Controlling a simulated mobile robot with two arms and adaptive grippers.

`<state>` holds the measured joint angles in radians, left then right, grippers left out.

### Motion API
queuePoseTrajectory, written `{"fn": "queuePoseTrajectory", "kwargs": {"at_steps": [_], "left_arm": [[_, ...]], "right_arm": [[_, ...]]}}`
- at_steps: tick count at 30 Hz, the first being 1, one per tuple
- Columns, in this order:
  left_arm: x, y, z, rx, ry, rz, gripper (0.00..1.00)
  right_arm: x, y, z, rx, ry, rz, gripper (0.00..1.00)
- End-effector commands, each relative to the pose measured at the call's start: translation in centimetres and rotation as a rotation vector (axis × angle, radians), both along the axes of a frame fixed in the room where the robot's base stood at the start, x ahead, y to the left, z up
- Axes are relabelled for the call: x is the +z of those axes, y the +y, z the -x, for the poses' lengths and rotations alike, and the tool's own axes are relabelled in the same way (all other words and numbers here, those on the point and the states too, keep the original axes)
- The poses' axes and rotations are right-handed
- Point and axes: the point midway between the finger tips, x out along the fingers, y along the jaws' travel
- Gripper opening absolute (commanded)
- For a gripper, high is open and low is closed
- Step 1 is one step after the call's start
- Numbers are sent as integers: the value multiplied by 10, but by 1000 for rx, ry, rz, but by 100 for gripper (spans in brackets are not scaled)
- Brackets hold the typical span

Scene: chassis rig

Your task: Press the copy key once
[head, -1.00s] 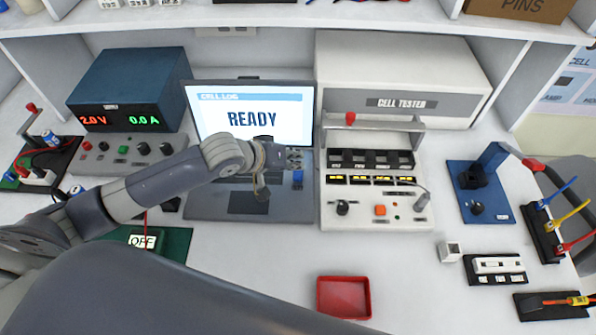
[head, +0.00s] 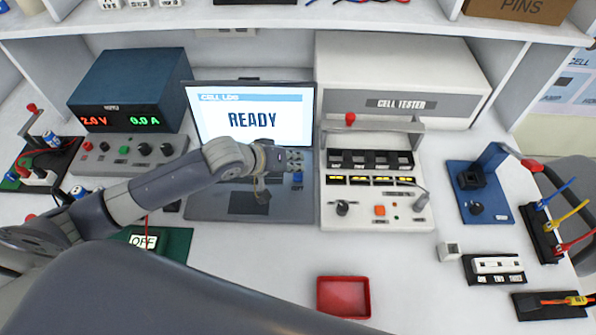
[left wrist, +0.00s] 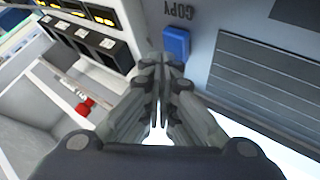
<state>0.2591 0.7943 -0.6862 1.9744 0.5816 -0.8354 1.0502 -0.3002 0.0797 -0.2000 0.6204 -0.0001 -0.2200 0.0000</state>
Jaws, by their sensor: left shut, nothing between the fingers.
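The copy key is a blue key (head: 297,177) at the right side of the laptop deck (head: 240,203). In the left wrist view the blue key (left wrist: 176,42) shows beside the printed word COPY. My left gripper (head: 296,160) is over the right part of the laptop, close to the key. In the left wrist view its fingertips (left wrist: 163,66) are together and empty, just beside the key; I cannot tell whether they touch it. The laptop screen (head: 252,118) reads READY. My right gripper is not in view.
The cell tester (head: 376,212) stands right of the laptop, with a raised bar and red knob (head: 350,119). A power supply (head: 127,95) stands at the left. A red tray (head: 343,297) lies in front. The bench between laptop and tray is clear.

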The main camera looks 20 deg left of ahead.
Motion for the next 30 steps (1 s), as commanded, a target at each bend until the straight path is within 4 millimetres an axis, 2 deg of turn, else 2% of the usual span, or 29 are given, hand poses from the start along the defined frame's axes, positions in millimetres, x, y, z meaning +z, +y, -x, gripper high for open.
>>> {"fn": "queuePoseTrajectory", "kwargs": {"at_steps": [30], "left_arm": [[-10, 0, 0, 0, 1, -1, 0]], "right_arm": [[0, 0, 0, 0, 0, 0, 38]]}}
